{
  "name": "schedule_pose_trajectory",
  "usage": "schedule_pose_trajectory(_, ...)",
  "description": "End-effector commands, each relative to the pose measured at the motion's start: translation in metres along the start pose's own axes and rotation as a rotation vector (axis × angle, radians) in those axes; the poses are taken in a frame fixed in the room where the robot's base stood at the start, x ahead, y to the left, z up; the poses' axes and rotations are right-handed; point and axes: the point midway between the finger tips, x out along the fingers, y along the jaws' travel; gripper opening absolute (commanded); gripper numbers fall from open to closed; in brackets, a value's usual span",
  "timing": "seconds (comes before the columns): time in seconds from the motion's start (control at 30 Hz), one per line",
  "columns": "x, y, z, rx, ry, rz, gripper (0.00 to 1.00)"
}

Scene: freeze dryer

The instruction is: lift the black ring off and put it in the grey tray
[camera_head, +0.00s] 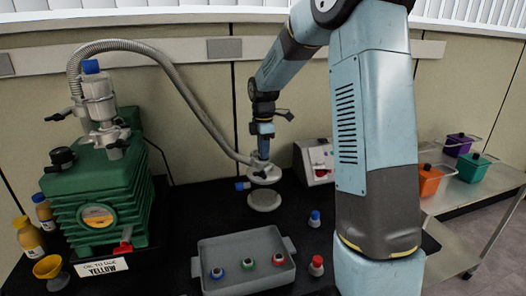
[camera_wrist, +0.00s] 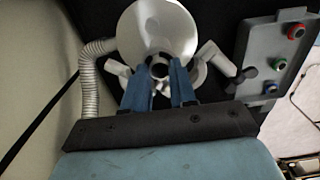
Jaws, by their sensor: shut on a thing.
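My gripper (camera_head: 263,155) is at the metal fitting (camera_head: 265,176) on the end of the grey hose, pointing down. In the wrist view, the two blue fingers of my gripper (camera_wrist: 160,82) are closed on the small black ring (camera_wrist: 158,71). The ring lies over the pale fitting, and I cannot tell whether it still touches it. The ring is too small to make out in the head view. The grey tray (camera_head: 240,243) lies on the black bench in front of the fitting; it also shows at the right of the wrist view (camera_wrist: 265,50).
Several coloured ring-like parts sit in the tray. A blue-topped piece (camera_head: 315,219) and a red-topped piece (camera_head: 317,265) stand right of it. The green pump (camera_head: 100,195) is at left, its hose (camera_head: 190,85) arching to the fitting. A white disc (camera_head: 264,201) is below the fitting.

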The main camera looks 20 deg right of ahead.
Motion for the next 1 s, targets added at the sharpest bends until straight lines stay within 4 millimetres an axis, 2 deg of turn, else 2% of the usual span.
schedule_pose_trajectory(1.0, -0.025, 0.000, 0.000, 0.000, 0.000, 0.002, 0.07)
